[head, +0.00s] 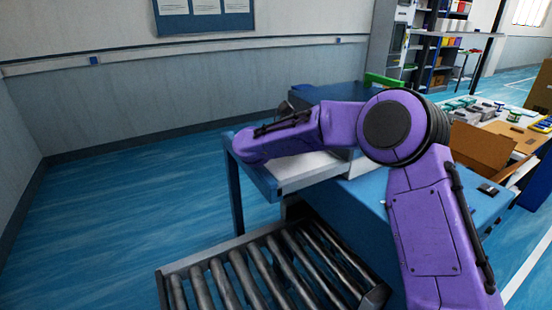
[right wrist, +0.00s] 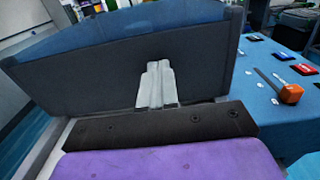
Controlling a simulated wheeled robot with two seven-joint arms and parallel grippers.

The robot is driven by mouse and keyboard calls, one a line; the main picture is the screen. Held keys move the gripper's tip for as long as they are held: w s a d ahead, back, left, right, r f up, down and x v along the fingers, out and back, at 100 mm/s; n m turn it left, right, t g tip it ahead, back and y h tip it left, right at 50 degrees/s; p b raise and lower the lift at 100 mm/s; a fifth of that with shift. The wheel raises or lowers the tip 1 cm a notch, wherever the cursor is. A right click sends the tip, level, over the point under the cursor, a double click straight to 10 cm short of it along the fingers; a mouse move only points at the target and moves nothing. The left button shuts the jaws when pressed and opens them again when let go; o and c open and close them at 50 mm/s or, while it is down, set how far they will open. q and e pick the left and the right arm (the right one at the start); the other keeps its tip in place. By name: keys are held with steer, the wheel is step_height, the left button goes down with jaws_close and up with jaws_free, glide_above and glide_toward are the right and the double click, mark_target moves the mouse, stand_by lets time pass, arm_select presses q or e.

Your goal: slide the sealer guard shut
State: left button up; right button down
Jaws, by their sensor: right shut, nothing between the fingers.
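A wide dark grey panel with a blue top (right wrist: 80,75) fills the middle of the right wrist view; it looks like the sealer guard, though I cannot be sure. In the head view a dark blue box-like part (head: 342,95) of the sealer shows behind my purple right arm, which covers much of it. My right gripper (right wrist: 158,70) is shut and empty, its pale fingers close together in front of the panel. Whether they touch it I cannot tell. The head view does not show these fingers clearly. My left gripper is in neither view.
A roller conveyor (head: 250,275) lies in front of the blue machine table (head: 375,200). A green part (head: 382,81) shows behind my arm. At right are an open cardboard box (head: 480,148) and a cluttered table. An orange-headed tool (right wrist: 290,93) lies on the blue surface. Floor at left is clear.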

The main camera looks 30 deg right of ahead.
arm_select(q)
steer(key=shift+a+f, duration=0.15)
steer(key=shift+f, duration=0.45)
arm_select(e)
steer(key=shift+d+r, duration=0.15)
steer(key=shift+d, duration=0.7)
arm_select(q)
steer(key=shift+b, duration=0.3)
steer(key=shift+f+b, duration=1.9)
arm_select(e)
steer(key=w+a, duration=0.1)
steer(key=a, duration=1.3)
steer(key=shift+a, duration=0.15)
